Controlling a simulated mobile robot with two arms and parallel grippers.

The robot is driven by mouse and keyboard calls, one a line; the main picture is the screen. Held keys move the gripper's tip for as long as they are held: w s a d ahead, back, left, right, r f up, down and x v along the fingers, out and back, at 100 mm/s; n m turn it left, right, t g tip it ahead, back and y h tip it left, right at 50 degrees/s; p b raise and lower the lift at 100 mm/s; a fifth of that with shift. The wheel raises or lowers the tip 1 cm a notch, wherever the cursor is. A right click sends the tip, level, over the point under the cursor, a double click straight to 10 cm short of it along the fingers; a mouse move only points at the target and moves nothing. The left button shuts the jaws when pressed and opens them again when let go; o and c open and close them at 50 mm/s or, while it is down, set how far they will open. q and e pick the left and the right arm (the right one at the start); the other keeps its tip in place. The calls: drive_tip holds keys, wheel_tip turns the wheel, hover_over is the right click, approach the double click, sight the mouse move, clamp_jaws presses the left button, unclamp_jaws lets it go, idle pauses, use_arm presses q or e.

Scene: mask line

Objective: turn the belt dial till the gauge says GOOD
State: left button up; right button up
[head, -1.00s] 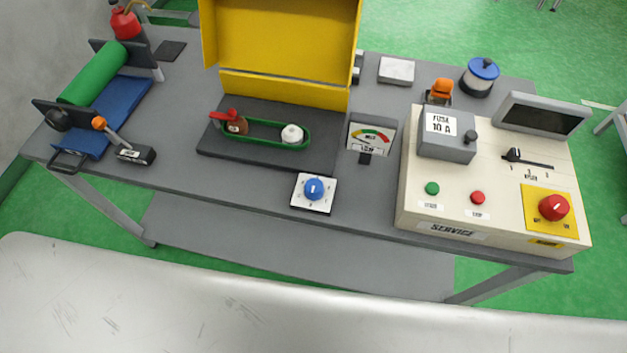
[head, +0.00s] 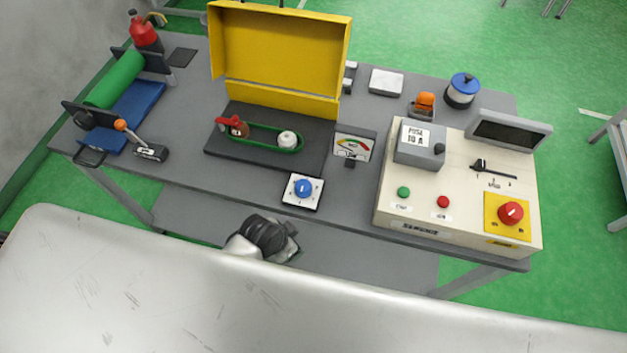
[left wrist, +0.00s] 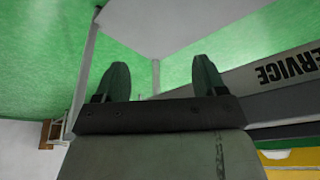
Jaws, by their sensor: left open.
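The blue belt dial (head: 303,187) sits on a white plate near the front edge of the grey table, its pointer line roughly toward the back. The gauge (head: 353,147) stands behind it to the right, with a coloured arc; its word is too small to read now. The green belt (head: 262,146) runs around two pulleys on a dark base. A dark and light part of my arm shows low in front of the table, below and left of the dial. My left gripper (left wrist: 160,78) is open and empty in the left wrist view, apart from the dial. My right gripper is out of view.
The yellow cover (head: 283,45) stands raised behind the belt. The cream service panel (head: 412,212) with buttons and a red knob (head: 510,212) is to the right. A small black unit with an orange-tipped lever (head: 120,125) is left. The tabletop around the dial is clear.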

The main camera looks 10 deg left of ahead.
use_arm(q)
drive_tip(key=w+d+r+m+h+p, duration=0.1)
drive_tip(key=w+d+r+m, duration=0.15)
drive_tip(key=r, duration=0.25)
drive_tip(key=w+d+r+m+h+p, duration=0.1)
drive_tip(key=d+r+m, duration=0.3)
drive_tip(key=r, duration=0.2)
drive_tip(key=m+g+y+p, duration=0.3)
drive_tip(key=m+y, duration=0.1)
drive_tip(key=m, duration=1.4)
approach(303, 185)
wheel_tip(303, 185, down, 10)
drive_tip(key=shift+w+d+f+p, duration=0.1)
drive_tip(key=shift+f+p, duration=0.05)
drive_tip(key=shift+p, duration=0.55)
drive_tip(key=c, duration=0.9)
